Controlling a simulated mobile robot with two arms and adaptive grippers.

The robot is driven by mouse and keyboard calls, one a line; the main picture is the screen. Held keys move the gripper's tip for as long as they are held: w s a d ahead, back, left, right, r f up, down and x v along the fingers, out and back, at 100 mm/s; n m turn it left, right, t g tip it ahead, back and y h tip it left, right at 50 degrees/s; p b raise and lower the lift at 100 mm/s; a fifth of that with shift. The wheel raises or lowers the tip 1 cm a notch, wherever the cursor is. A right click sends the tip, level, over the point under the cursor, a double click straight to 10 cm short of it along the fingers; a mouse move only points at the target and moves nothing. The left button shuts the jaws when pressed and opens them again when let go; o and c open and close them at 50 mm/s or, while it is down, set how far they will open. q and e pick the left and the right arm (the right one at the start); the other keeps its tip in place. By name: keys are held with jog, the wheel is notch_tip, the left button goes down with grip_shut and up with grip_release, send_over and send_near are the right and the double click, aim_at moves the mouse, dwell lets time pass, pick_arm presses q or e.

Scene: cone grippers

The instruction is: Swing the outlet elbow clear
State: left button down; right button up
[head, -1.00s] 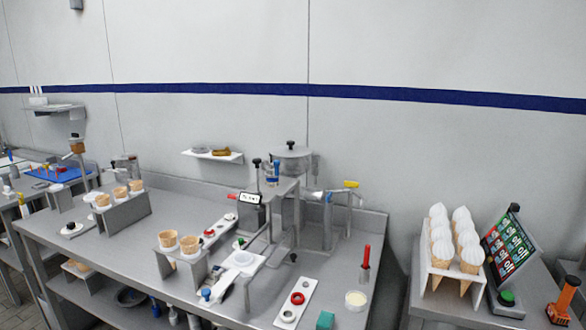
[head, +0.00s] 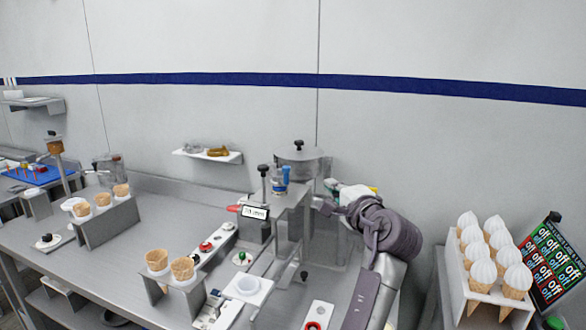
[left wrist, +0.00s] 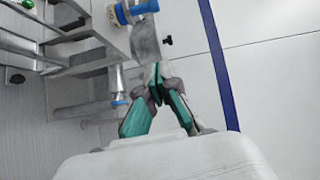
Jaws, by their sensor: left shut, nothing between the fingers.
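The machine (head: 290,215) stands near the back of the steel counter, with a lidded round hopper (head: 298,165) behind its blue-collared top. In the head view my left gripper (head: 334,187) is at the machine's right side, and its arm covers most of the outlet there. In the left wrist view the teal fingers (left wrist: 158,80) are shut with nothing between them. Their tips are close to a grey metal cylinder (left wrist: 145,42); I cannot tell whether they touch. A thin pipe with a blue collar (left wrist: 118,103), apparently the outlet elbow, shows left of the fingers. My right gripper is not in view.
A white rack of filled cones (head: 480,292) and a menu board (head: 550,262) stand at the right. Empty cones sit in a holder (head: 180,278) left of the machine. A small wall shelf (head: 185,153) is behind. Open counter lies at the left.

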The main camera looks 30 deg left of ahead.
pick_arm(q)
jog(key=w+a+p, duration=0.2)
jog(key=a+p, duration=0.3)
jog(key=a, duration=0.5)
jog(key=shift+w+a+r, duration=0.2)
jog(key=shift+w+a, duration=0.1)
jog(key=shift+w, duration=0.1)
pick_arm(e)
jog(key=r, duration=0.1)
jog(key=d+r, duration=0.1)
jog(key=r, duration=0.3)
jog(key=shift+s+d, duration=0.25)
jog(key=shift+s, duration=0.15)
